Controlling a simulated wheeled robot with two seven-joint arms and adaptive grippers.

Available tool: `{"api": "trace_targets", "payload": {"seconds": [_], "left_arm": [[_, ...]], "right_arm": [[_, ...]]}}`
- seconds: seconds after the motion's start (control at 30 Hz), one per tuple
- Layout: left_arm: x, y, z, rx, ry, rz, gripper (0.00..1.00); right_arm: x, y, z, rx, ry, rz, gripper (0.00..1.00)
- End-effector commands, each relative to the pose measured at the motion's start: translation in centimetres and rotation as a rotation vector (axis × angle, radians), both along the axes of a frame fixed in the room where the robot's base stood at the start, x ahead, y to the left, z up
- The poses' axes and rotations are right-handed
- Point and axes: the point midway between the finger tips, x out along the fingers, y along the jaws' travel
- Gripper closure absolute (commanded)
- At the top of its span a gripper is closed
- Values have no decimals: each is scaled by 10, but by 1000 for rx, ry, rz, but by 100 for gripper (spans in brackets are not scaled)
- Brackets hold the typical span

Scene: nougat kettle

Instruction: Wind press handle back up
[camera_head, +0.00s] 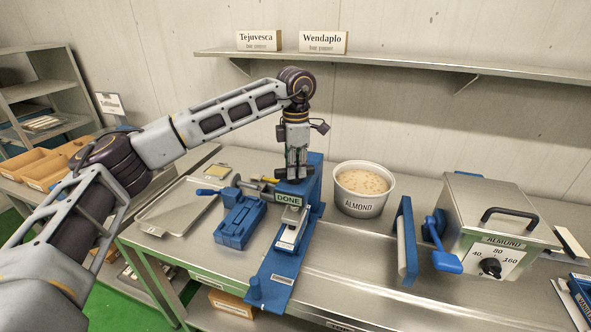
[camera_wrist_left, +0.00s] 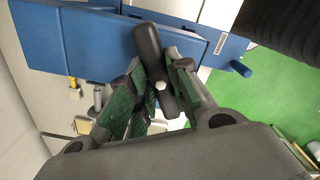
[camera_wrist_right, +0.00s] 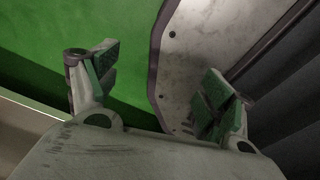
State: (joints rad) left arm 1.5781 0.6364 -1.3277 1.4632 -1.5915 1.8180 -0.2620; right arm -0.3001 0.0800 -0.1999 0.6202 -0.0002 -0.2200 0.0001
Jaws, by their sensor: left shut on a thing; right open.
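The blue press (camera_head: 313,190) stands on the steel table near the middle of the head view, with a "DONE" label on its front. My left gripper (camera_head: 292,176) points down at the top of the press. In the left wrist view its fingers (camera_wrist_left: 162,88) are shut on a black handle (camera_wrist_left: 150,50), which lies between the green pads. The press's blue body (camera_wrist_left: 75,45) shows behind it. A metal piece (camera_head: 291,230) sits below the label on the press's blue base. My right gripper (camera_wrist_right: 150,85) is open and empty in the right wrist view; the head view does not show it.
A white tub marked "ALMOND" (camera_head: 362,190) stands right of the press. The kettle (camera_head: 495,225) with its dial and blue lever is further right. A blue block (camera_head: 238,222) and a metal tray (camera_head: 176,212) lie to the left. A shelf (camera_head: 400,64) runs along the wall.

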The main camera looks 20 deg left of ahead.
Motion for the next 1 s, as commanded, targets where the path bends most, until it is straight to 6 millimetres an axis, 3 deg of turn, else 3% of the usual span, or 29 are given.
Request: {"api": "trace_targets", "payload": {"seconds": [0.5, 1.0], "left_arm": [[2, 1, 2, -2, -4, 322, 100], [2, 1, 2, -3, -5, 375, 100]], "right_arm": [[4, -18, -7, -19, -5, 2, 18], [5, -12, -8, -12, -7, 1, 18]]}}
